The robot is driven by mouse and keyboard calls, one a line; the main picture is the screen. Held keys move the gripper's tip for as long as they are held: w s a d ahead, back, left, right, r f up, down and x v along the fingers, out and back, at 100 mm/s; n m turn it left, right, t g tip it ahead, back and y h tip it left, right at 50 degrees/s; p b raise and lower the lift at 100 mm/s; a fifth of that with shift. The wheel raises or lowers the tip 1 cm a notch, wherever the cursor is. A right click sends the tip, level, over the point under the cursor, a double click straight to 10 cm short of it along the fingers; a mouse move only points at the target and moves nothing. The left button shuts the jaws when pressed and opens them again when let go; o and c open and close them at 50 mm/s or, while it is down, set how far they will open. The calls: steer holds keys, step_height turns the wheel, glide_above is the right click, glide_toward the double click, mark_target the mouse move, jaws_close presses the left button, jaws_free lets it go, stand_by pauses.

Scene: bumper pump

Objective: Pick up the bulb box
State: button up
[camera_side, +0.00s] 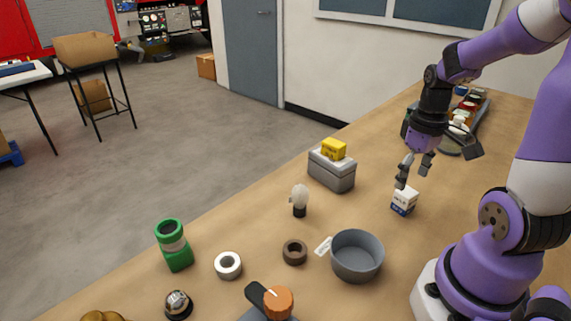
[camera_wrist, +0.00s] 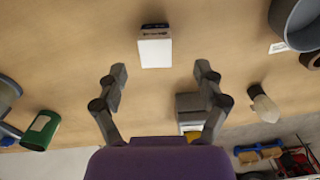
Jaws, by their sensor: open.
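The bulb box, a small white carton with a dark printed lower part (camera_side: 404,201), stands on the wooden table in the side view. In the wrist view its white top (camera_wrist: 155,53) shows near the top middle, just beyond the fingertips and roughly between their lines. My gripper (camera_side: 414,168) is above the box and close to it in the side view, pointing down. Its two fingers (camera_wrist: 161,72) are spread apart with nothing between them in the wrist view. The gripper does not appear to touch the box.
A grey bowl (camera_side: 357,256) stands front-left of the box. A light bulb (camera_side: 299,200) and a grey case with a yellow block (camera_side: 332,170) are farther left. A loaded tray (camera_side: 468,115) lies behind my gripper. Table right around the box is clear.

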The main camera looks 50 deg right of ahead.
mark_target(407, 192)
steer(key=f, duration=0.6)
steer(key=shift+w+d+f, duration=0.1)
steer(key=shift+d+f, duration=0.05)
steer(key=shift+d, duration=0.15)
steer(key=c, duration=1.2)
